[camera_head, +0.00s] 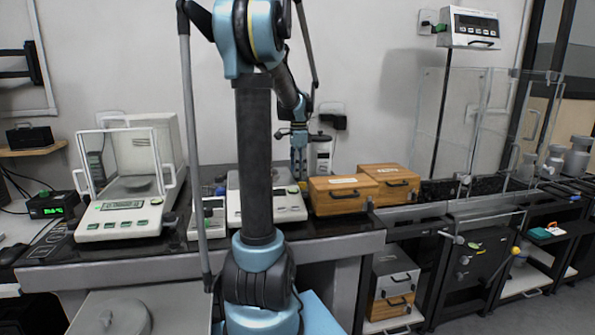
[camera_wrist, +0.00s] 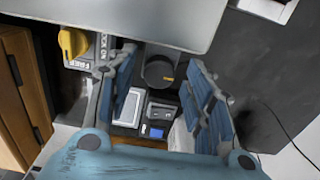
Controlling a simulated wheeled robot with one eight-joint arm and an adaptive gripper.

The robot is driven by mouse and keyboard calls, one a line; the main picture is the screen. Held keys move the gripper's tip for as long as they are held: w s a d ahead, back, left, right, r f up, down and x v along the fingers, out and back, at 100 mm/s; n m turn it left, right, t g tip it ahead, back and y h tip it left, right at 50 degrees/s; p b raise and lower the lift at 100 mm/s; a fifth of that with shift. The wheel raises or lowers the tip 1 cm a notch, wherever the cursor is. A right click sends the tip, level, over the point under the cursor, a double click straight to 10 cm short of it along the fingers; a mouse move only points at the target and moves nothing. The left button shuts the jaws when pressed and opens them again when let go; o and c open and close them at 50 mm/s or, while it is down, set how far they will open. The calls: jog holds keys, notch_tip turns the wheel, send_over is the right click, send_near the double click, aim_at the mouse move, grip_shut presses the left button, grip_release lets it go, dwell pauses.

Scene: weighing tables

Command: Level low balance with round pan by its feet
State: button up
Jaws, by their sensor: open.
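A low white balance (camera_head: 285,208) stands on the dark bench in the head view, partly behind my arm. Its keys show at the front right; its pan and feet are hidden or too small to make out. My gripper (camera_head: 298,172) points down just above and behind its right side, apart from it as far as I can tell. In the wrist view my gripper (camera_wrist: 163,100) is open, with nothing held between its blue fingers. A taller balance (camera_head: 125,210) with a glass shield and a round pan stands to the left.
Two wooden boxes (camera_head: 340,197) stand close right of my gripper. A white bottle (camera_head: 320,153) stands behind it. A small white device (camera_head: 208,217) is left of the low balance. In the wrist view, a pale flat surface (camera_wrist: 120,18) fills the top, with a yellow knob (camera_wrist: 72,42) below it.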

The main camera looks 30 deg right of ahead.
jog(key=shift+f, duration=0.2)
jog(key=c, duration=1.1)
jog(key=shift+n, duration=0.7)
jog(key=o, duration=1.1)
jog(key=shift+w, duration=0.1)
jog(key=shift+r, duration=0.1)
notch_tip(320, 180, up, 12)
